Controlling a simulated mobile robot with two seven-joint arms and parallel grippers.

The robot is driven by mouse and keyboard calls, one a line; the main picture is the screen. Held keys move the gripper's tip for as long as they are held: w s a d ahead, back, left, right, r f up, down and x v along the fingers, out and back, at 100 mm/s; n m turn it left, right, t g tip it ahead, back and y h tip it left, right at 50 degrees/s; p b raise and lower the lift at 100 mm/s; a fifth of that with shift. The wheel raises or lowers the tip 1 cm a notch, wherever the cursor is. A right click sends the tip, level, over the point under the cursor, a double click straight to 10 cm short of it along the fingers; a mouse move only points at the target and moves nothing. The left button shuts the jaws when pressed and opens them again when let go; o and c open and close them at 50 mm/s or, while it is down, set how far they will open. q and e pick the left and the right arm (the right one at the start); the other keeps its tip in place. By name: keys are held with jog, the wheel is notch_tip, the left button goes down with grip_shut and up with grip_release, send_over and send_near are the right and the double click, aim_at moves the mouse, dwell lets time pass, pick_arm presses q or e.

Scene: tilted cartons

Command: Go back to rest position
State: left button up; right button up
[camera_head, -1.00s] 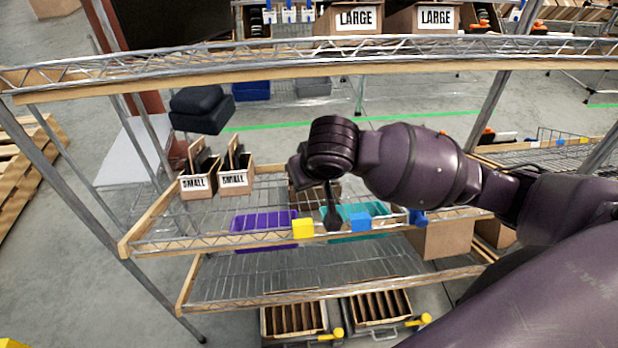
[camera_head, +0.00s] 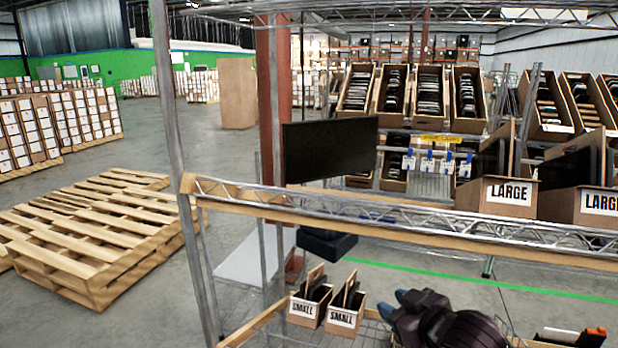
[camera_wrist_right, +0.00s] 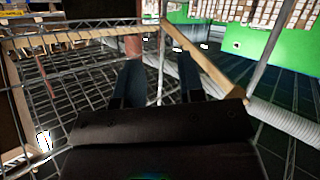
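My right arm and gripper (camera_head: 393,304) show at the bottom of the head view, just right of the two SMALL cartons. In the right wrist view, my right gripper (camera_wrist_right: 158,68) has its two dark fingers apart with nothing between them. It points along the wire shelf (camera_wrist_right: 85,75), near a wooden edge strip. My left gripper is in neither view.
Two SMALL cartons (camera_head: 307,305) (camera_head: 345,314) stand on the rack's lower shelf. A metal upper rail (camera_head: 390,222) crosses in front, with LARGE cartons (camera_head: 500,192) (camera_head: 590,205) above it. A post (camera_head: 180,150) stands left; wooden pallets (camera_head: 95,230) lie beyond it.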

jog(key=s+d+f+m+h, duration=0.3)
jog(key=s+d+f, duration=0.2)
jog(key=s+f, duration=0.7)
jog(key=s+d+f+m+g+h, duration=0.1)
jog(key=s+d+f+m+h, duration=0.2)
jog(key=s+f, duration=0.9)
jog(key=d+f, duration=0.2)
jog(key=d, duration=0.1)
jog(key=shift+d+f+m, duration=0.2)
jog(key=shift+d+m, duration=0.05)
jog(key=shift+m, duration=0.05)
